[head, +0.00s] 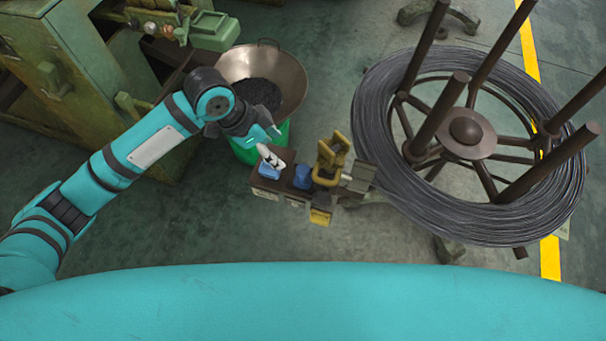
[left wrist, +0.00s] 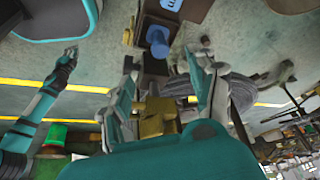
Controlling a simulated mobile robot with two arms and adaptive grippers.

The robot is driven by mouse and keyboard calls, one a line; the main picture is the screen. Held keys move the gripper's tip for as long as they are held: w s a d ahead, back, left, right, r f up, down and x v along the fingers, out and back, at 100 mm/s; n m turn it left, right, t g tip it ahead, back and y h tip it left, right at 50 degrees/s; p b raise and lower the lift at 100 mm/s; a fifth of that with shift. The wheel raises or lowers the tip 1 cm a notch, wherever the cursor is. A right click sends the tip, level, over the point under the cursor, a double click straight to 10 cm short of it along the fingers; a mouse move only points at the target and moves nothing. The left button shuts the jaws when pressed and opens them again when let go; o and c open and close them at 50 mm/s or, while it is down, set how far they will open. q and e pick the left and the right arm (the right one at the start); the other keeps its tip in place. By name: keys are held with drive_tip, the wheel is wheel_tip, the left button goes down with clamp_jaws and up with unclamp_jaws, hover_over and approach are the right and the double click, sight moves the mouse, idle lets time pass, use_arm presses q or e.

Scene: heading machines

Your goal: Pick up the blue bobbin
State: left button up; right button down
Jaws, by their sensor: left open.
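The blue bobbin (head: 302,177) stands on a small dark brown bench (head: 338,195), beside a yellow fixture. It also shows in the left wrist view (left wrist: 158,42), ahead of the fingertips and between their lines. My left gripper (head: 273,144) is open and empty, up and left of the bobbin in the head view, apart from it. Its two spread fingers show in the left wrist view (left wrist: 163,72). A second blue item (head: 269,171) sits left of the bobbin, partly covered by a finger. My right gripper (left wrist: 72,52) shows small in the left wrist view; its jaws are unclear.
The yellow fixture (head: 329,157) rises right of the bobbin. A metal bowl of dark pieces (head: 290,68) sits over a green bucket (head: 276,145) behind my gripper. A large wire coil on a spoked stand (head: 405,205) is at right. Green machinery (head: 70,90) fills the upper left.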

sight(298, 170)
use_arm(q)
drive_tip(key=x, duration=1.1)
drive_tip(key=shift+w+f+b, duration=0.25)
drive_tip(key=shift+f+b, duration=0.1)
drive_tip(key=shift+b, duration=0.05)
drive_tip(key=shift+s+x, duration=0.15)
drive_tip(key=shift+x, duration=1.15)
drive_tip(key=shift+s+x, duration=0.15)
drive_tip(key=shift+x, duration=1.2)
drive_tip(key=shift+d+r, duration=0.1)
drive_tip(key=shift+d, duration=0.05)
clamp_jaws()
